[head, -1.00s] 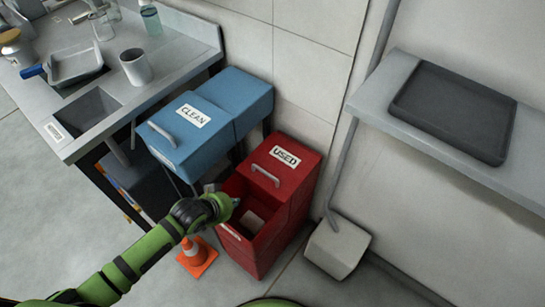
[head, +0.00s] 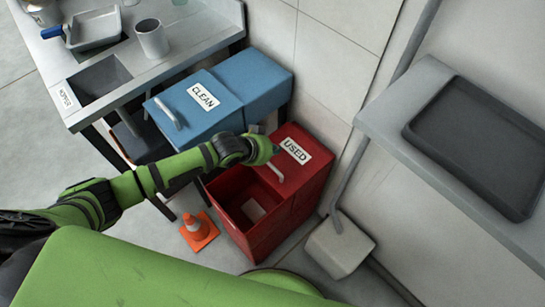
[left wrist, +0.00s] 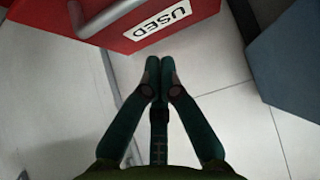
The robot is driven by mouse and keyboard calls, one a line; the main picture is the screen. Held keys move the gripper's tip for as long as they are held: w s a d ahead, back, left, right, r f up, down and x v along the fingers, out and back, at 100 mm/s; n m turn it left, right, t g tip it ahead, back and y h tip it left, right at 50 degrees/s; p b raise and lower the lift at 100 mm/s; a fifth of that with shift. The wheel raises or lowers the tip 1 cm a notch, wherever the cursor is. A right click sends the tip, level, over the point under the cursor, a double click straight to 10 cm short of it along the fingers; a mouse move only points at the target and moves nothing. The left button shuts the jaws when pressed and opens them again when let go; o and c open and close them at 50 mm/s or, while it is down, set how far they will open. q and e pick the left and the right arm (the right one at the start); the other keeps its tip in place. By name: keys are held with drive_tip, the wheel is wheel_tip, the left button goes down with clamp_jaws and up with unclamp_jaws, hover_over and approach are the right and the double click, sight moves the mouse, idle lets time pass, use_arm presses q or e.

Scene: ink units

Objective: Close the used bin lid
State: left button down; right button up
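The red used bin (head: 245,232) stands on the floor with its front part open, a pale piece of something showing inside. Its red lid (head: 318,176) covers the back part and bears a white USED label and a grey handle (head: 273,172). In the left wrist view the lid (left wrist: 112,38) fills the top left, with the handle at its corner. My left gripper (head: 276,151) is at the lid's left edge, near the label. Its fingertips (left wrist: 160,62) meet with nothing between them, just off the lid's edge; contact cannot be told.
A blue CLEAN bin (head: 200,118) stands close on the left, under my arm's reach. An orange cone (head: 198,230) is on the floor left of the used bin. A shelf with a dark tray (head: 475,145) and a pale box (head: 340,246) are at right.

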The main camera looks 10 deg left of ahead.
sight(282, 160)
use_arm(q)
drive_tip(key=x, duration=0.5)
drive_tip(key=shift+b, duration=0.35)
drive_tip(key=s+a+p, duration=0.1)
drive_tip(key=s+a, duration=0.1)
drive_tip(key=s, duration=0.1)
drive_tip(key=shift+s+p, duration=0.1)
drive_tip(key=shift+p, duration=0.3)
drive_tip(key=shift+s+a+f, duration=0.1)
drive_tip(key=shift+s, duration=0.05)
drive_tip(key=shift+f, duration=0.1)
use_arm(e)
drive_tip(key=shift+w+d+r, duration=0.45)
drive_tip(key=shift+w+r, duration=0.05)
drive_tip(key=shift+w, duration=0.2)
use_arm(q)
drive_tip(key=shift+s+a, duration=0.1)
drive_tip(key=s+a+p, duration=0.7)
drive_tip(key=s+a, duration=0.2)
drive_tip(key=s, duration=0.5)
drive_tip(key=shift+s+a, duration=0.2)
drive_tip(key=shift+a, duration=0.05)
use_arm(e)
wheel_tip(282, 160, up, 7)
drive_tip(key=s+a, duration=0.1)
drive_tip(key=s, duration=0.1)
drive_tip(key=shift+s+a, duration=0.2)
drive_tip(key=shift+a, duration=0.15)
